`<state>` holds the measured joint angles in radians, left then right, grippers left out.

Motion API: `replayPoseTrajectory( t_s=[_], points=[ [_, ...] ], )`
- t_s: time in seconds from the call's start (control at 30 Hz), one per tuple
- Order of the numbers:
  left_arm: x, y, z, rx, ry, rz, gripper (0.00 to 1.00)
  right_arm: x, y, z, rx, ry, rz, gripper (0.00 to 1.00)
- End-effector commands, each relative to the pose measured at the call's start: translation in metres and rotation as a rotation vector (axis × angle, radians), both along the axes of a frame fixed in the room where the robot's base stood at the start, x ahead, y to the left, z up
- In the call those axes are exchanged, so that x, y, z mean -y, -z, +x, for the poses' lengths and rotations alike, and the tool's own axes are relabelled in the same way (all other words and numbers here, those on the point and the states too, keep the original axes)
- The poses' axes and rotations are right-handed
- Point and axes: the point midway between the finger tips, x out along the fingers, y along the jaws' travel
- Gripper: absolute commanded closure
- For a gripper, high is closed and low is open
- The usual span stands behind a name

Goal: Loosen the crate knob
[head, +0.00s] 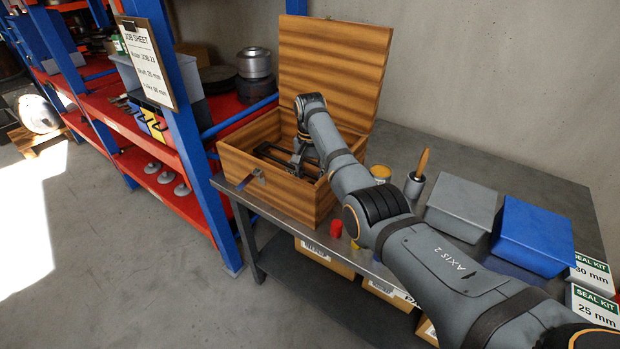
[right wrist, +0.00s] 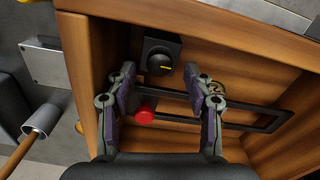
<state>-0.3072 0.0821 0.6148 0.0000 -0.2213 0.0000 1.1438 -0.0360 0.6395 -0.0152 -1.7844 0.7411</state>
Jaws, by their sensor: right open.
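The open wooden crate (head: 290,200) stands on the bench with its lid raised at the back. My right gripper (head: 299,158) reaches down into it; the arm covers part of the inside. In the right wrist view my right gripper (right wrist: 160,76) is open and empty. A black round knob (right wrist: 159,54) with a yellow mark, on a dark square plate, shows just beyond the gap between the fingertips; I cannot tell if they touch it. A black rectangular frame (right wrist: 262,122) lies across the crate inside, with a red round piece (right wrist: 145,113) between the fingers. My left gripper is out of view.
Right of the crate are a yellow-topped can (head: 380,172), a wooden-handled tool in a grey cup (head: 414,186), a grey bin (head: 462,207) and a blue bin (head: 532,233). A red piece (head: 335,229) lies in front. A blue rack post (head: 190,130) stands close left.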

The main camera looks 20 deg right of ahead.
Motion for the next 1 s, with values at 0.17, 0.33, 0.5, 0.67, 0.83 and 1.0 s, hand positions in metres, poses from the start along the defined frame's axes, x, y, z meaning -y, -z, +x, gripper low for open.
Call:
replayPoseTrajectory(
  t_s=[0.17, 0.33, 0.5, 0.67, 0.83, 1.0],
  points=[
    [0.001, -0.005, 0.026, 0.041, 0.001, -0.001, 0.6, 0.0, 0.018, 0.0, 0.0, 0.0, 0.0, 0.48],
    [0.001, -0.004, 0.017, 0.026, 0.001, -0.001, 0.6, 0.0, 0.022, 0.0, 0.001, 0.0, 0.0, 0.48],
    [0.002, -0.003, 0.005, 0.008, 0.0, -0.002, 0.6, 0.0, 0.022, 0.0, 0.001, 0.0, 0.0, 0.53],
    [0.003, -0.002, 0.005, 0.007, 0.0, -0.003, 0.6, 0.0, 0.021, 0.0, 0.001, 0.0, 0.0, 0.75],
    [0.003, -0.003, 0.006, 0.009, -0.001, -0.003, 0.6, 0.0, 0.021, 0.0, 0.001, 0.0, 0.0, 0.98],
    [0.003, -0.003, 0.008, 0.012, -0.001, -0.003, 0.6, 0.0, 0.021, 0.0, 0.001, -0.004, 0.0, 1.0]
  ],
)
